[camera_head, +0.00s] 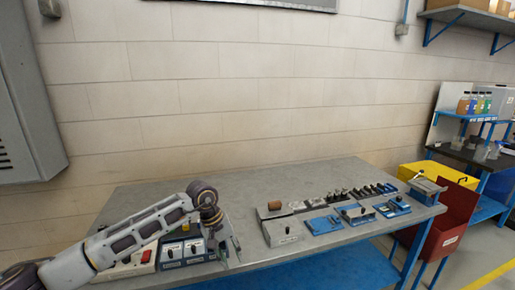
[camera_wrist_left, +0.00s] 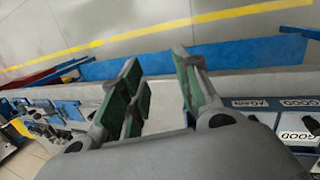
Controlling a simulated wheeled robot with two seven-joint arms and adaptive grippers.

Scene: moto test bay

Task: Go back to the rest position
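My left arm comes in from the left in the head view and reaches over the left part of the grey workbench (camera_head: 270,180). Its gripper (camera_head: 230,250) points down near the bench's front edge, beside blue boxes with white labels (camera_head: 172,253). In the left wrist view the two green-padded fingers (camera_wrist_left: 157,75) stand apart with nothing between them. Labels reading GOOD (camera_wrist_left: 298,123) show to their right. My right gripper is in neither view.
Blue fixtures (camera_head: 322,224) and a row of small dark parts (camera_head: 340,196) sit on the bench's right half. A red bin (camera_head: 446,225) and a yellow bin (camera_head: 412,172) stand beyond its right end. The bench's back middle is clear.

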